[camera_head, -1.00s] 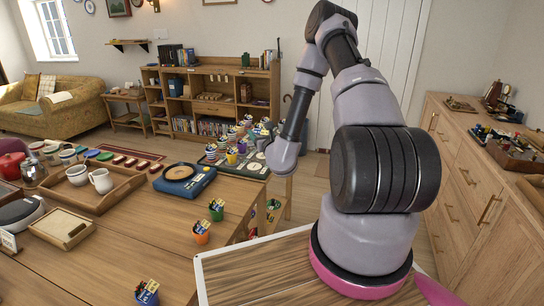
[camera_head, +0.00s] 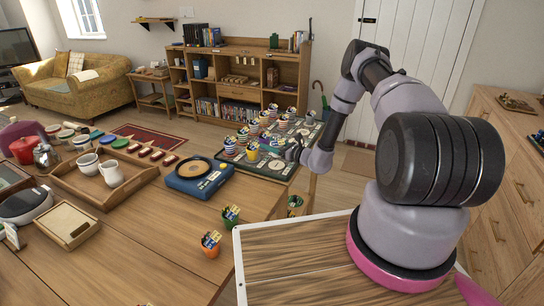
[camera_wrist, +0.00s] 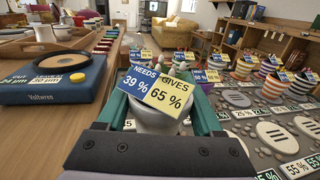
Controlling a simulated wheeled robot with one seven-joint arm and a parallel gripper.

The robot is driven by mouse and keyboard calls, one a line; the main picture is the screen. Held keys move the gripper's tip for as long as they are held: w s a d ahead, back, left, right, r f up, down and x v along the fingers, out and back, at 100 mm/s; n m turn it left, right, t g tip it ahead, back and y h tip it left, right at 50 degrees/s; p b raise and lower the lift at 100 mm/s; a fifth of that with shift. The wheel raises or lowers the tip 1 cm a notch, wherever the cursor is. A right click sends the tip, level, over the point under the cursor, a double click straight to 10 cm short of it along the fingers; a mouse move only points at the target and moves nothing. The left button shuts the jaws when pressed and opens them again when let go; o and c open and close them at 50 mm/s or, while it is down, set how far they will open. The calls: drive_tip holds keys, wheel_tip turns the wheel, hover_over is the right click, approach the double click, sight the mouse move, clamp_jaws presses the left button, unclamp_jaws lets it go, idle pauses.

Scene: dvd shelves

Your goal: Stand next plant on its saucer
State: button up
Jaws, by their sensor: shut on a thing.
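My gripper (camera_wrist: 158,112) is shut on a white pot (camera_wrist: 155,122), seen from close up in the wrist view. The pot carries a blue and yellow card (camera_wrist: 157,89) reading "NEEDS 39 %" and "GIVES 65 %". Its plant is mostly hidden behind the card. In the head view my gripper (camera_head: 293,150) is at the right edge of a dark tray (camera_head: 262,169). Oval slotted saucers (camera_wrist: 277,134) with percent labels lie on the tray, right of the held pot. Several striped potted plants (camera_wrist: 246,66) with cards stand behind them; whether each is on a saucer is unclear.
An orange pot (camera_head: 211,248) and a green pot (camera_head: 230,217) stand on the near table. A wooden tray (camera_head: 92,197) holds white cups and a jug.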

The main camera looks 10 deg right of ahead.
drive_tip(key=shift+f, duration=2.25)
